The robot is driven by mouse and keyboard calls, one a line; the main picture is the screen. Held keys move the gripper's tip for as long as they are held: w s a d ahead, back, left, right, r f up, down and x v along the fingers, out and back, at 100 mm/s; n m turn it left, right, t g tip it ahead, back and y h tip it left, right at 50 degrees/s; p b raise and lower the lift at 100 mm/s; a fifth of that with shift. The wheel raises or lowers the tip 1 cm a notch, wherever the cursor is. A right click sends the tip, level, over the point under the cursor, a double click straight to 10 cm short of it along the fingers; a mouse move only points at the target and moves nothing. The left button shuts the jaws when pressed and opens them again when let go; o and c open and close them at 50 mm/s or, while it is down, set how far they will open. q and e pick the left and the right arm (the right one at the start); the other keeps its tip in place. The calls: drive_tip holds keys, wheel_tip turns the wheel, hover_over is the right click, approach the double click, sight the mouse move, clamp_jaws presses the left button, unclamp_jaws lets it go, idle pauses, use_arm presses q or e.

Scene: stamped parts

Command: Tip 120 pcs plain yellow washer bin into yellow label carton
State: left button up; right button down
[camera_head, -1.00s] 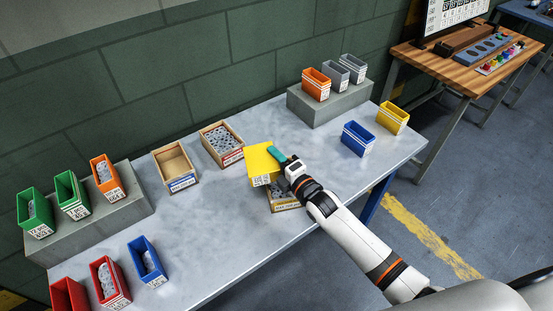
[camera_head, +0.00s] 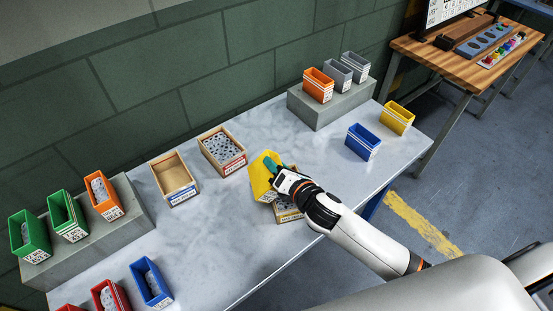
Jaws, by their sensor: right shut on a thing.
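My right gripper (camera_head: 280,172) is shut on a yellow bin (camera_head: 262,181), held tilted above the front of the table. The bin's label and contents cannot be made out. Just under and to the right of the bin is a wooden carton (camera_head: 289,216) with grey parts in it; it is partly hidden by the bin and my gripper, and its label colour cannot be told now. Another yellow bin (camera_head: 397,118) stands upright at the table's right end. My left gripper is not in view.
A red-label carton (camera_head: 222,149) with grey parts and an empty blue-label carton (camera_head: 176,178) stand to the left. A blue bin (camera_head: 363,142) stands to the right. Grey risers (camera_head: 330,105) hold several bins at both ends. The table's middle left is clear.

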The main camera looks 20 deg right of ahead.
drive_tip(key=shift+s+a+r+n+h+p, duration=0.15)
drive_tip(key=shift+r+n+h, duration=0.1)
drive_tip(key=shift+n, duration=0.15)
drive_tip(key=shift+w+a+r+n+h+p, duration=0.15)
drive_tip(key=shift+n+h, duration=0.1)
drive_tip(key=shift+n, duration=0.15)
drive_tip(key=n+h+p, duration=0.1)
drive_tip(key=n+p, duration=0.1)
drive_tip(key=p, duration=0.1)
drive_tip(key=shift+r+g, duration=0.1)
drive_tip(key=shift+g, duration=0.2)
drive_tip(key=n+h+p, duration=0.1)
drive_tip(key=f+n+h+p, duration=0.1)
drive_tip(key=p, duration=0.1)
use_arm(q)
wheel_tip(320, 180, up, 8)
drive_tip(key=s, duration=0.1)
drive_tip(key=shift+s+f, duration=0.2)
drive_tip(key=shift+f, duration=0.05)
use_arm(e)
drive_tip(key=shift+w, duration=0.1)
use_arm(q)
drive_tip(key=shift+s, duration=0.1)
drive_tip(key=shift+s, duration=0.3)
